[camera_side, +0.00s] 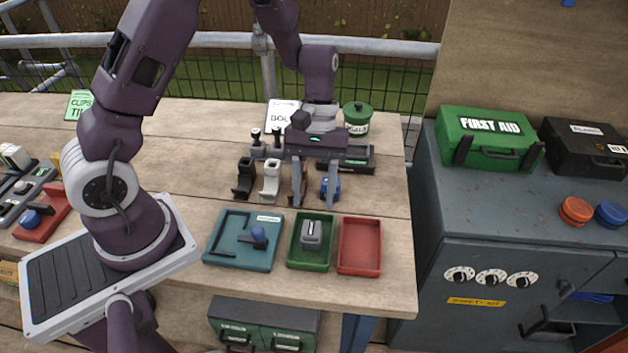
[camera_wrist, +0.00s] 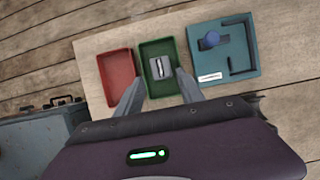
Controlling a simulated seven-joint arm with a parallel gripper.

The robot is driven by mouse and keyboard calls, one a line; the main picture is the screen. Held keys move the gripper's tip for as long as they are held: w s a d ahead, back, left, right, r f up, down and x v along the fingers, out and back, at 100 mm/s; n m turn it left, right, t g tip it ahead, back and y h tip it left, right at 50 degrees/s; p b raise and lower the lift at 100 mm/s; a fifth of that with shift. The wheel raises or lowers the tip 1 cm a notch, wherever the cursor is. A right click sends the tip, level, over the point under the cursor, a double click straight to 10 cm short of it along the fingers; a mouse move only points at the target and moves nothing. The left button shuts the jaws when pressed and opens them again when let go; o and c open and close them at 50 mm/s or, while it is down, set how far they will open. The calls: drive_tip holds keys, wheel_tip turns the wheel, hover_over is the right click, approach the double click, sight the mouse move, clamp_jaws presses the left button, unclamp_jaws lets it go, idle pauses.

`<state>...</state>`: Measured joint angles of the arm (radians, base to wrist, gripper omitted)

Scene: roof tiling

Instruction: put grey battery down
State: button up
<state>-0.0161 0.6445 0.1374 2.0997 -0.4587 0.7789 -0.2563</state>
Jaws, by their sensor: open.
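The grey battery (camera_side: 312,233) lies in the green tray (camera_side: 296,262), near its middle. In the wrist view the battery (camera_wrist: 160,68) shows inside the green tray (camera_wrist: 150,50), clear of the tray walls. My gripper (camera_side: 316,203) is open and empty. It is above and behind the tray in the side view, with its fingers apart and not touching the battery. In the wrist view its two fingers (camera_wrist: 155,88) are spread on either side of the battery's line, below it in the picture.
An empty red tray (camera_side: 359,247) stands right of the green tray. A teal fixture board (camera_side: 243,240) with a blue knob stands left. Behind are several small tools and a blue item (camera_side: 331,187) near my fingers. A green lidded pot (camera_side: 357,114) stands at the back.

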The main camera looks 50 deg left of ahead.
drive_tip(key=s+r+m+t+y, duration=0.1)
drive_tip(key=s+r+m+t, duration=0.1)
drive_tip(key=r, duration=0.6)
drive_tip(key=s+r+m+t, duration=0.2)
drive_tip(key=s+r, duration=0.1)
drive_tip(key=r, duration=0.5)
drive_tip(key=s+a+r+m+t+y, duration=0.1)
drive_tip(key=s+r+m+t, duration=0.3)
drive_tip(key=s, duration=0.6)
drive_tip(key=shift+s+a+r+m+t+y, duration=0.2)
drive_tip(key=shift+a+r+m+t+y, duration=0.2)
drive_tip(key=shift+r+m+y, duration=0.15)
